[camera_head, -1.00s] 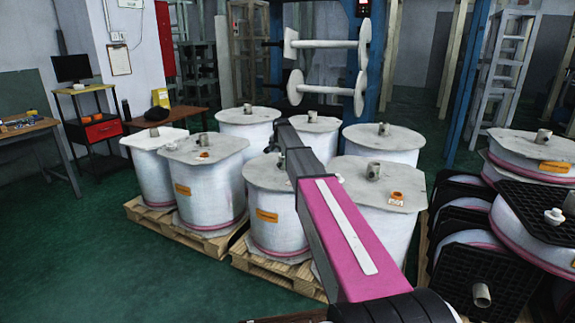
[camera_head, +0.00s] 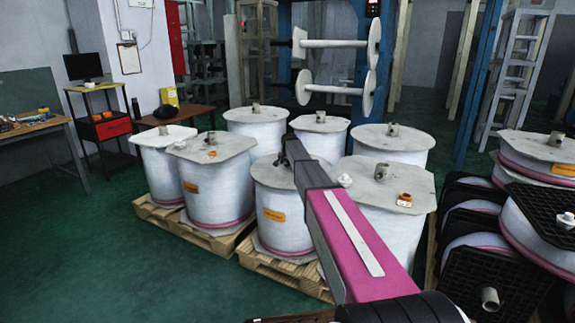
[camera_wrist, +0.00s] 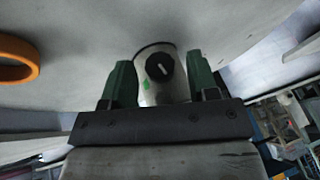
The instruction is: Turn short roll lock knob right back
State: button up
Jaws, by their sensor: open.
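In the wrist view, a round black knob (camera_wrist: 160,67) with a white pointer line sits on the end of a short pale grey cylinder (camera_wrist: 147,90). A small green mark is on the cylinder just below and left of the knob. My gripper (camera_wrist: 161,80) is open, with one green finger on each side of the cylinder. Nothing shows to be clamped. I cannot tell how far past the fingertips the knob lies, or whether either finger touches the cylinder.
An orange ring (camera_wrist: 18,60) lies left of my gripper. White film rolls (camera_head: 208,185) with grey top sheets stand on wooden pallets (camera_head: 285,275). Rolls with black plates (camera_head: 500,270) crowd the right. A blue-framed stand (camera_head: 388,75) rises behind. Green floor is free at left.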

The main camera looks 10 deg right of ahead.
jog(key=c, duration=0.9)
jog(key=shift+w+a+h, duration=0.1)
jog(key=shift+w+h, duration=0.05)
jog(key=shift+h, duration=0.15)
jog(key=shift+w+a+n+g+h, duration=0.1)
jog(key=shift+n+g+h, duration=0.05)
jog(key=shift+g+h, duration=0.4)
jog(key=shift+w+a+n+g+h, duration=0.1)
jog(key=shift+n+g+h, duration=0.05)
jog(key=shift+g+h, duration=0.35)
jog(key=g+h, duration=0.2)
jog(key=h, duration=0.1)
jog(key=shift+w+a+f+n, duration=0.1)
jog(key=shift+a+n, duration=0.1)
jog(key=shift+n, duration=0.2)
jog(key=g+h, duration=0.1)
jog(key=h, duration=0.1)
jog(key=shift+w+a+f+n+g+h, duration=0.1)
jog(key=shift+w+a+n+g+h, duration=0.05)
jog(key=shift+n+g+h, duration=0.2)
jog(key=g+h, duration=0.1)
jog(key=h, duration=0.1)
jog(key=n+g+h, duration=0.1)
jog(key=h, duration=0.1)
jog(key=shift+a+f, duration=0.1)
jog(key=shift+f, duration=0.1)
